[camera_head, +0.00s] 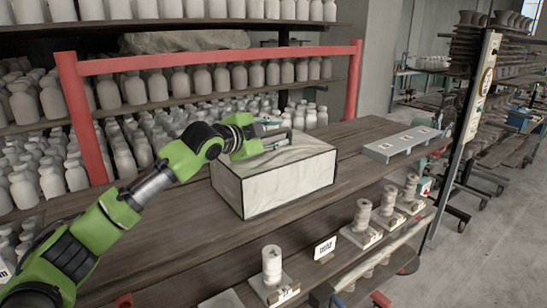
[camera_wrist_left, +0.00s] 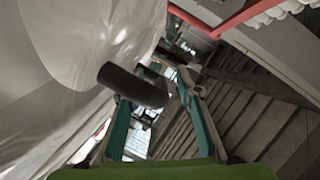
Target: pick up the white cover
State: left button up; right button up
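The white cover (camera_head: 290,178) is a pale, box-shaped thing with dark edges, standing on the wooden table. In the left wrist view its pale, wrinkled surface (camera_wrist_left: 60,75) fills the left side. My left gripper (camera_head: 279,136) is at the cover's top, near its back edge; whether it touches is unclear. In the left wrist view my left gripper (camera_wrist_left: 158,95) has its two teal fingers spread apart. A short dark cylinder (camera_wrist_left: 130,84) crosses in front of the left fingertip, and I cannot tell what it belongs to. My right gripper is not in view.
The wooden table (camera_head: 160,262) has free room left of the cover. A grey slab (camera_head: 405,143) lies to its right. Several stacked clay pieces (camera_head: 362,216) stand along the lower front shelf. A red frame (camera_head: 220,57) and bottle shelves rise behind.

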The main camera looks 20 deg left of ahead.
pick_arm(q)
jog(key=shift+s+a, duration=0.1)
jog(key=shift+s, duration=0.05)
grip_shut()
jog(key=shift+r, duration=0.1)
